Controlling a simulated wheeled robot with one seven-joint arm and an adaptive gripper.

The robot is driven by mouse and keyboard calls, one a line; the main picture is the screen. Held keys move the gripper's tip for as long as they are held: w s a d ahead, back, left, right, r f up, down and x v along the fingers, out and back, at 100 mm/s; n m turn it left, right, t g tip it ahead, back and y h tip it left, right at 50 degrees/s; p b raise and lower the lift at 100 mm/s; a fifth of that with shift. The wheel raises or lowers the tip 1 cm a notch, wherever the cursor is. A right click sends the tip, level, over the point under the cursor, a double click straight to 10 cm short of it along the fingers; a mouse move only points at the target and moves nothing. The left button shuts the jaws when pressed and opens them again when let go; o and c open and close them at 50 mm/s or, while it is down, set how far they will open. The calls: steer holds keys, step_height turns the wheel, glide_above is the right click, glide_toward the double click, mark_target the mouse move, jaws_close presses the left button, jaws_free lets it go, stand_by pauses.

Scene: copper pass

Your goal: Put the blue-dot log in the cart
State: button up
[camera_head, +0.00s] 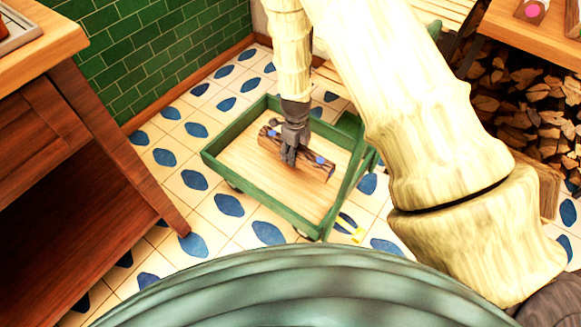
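The blue-dot log (317,164) is a dark brown log with blue dots. It lies across the view of the green cart (222,169), over its pale wooden floor. My gripper (290,160) points down from above, with its dark fingers closed around the middle of the log. The fingers hide that part of the log. I cannot tell whether the log's underside touches the cart floor.
A wooden table (75,115) stands at the left. Another wooden counter (545,38) at the upper right holds a piece with a pink dot (534,10), above stacked firewood (510,100). Tiled floor shows around the cart.

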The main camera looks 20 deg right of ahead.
steer(key=b, duration=0.4)
glide_toward(294, 174)
step_height(294, 174, down, 5)
steer(key=shift+f, duration=0.1)
steer(key=shift+p, duration=0.3)
steer(key=shift+f, duration=0.65)
steer(key=o, duration=1.6)
step_height(294, 174, up, 13)
steer(key=p, duration=0.4)
steer(key=shift+p, duration=0.35)
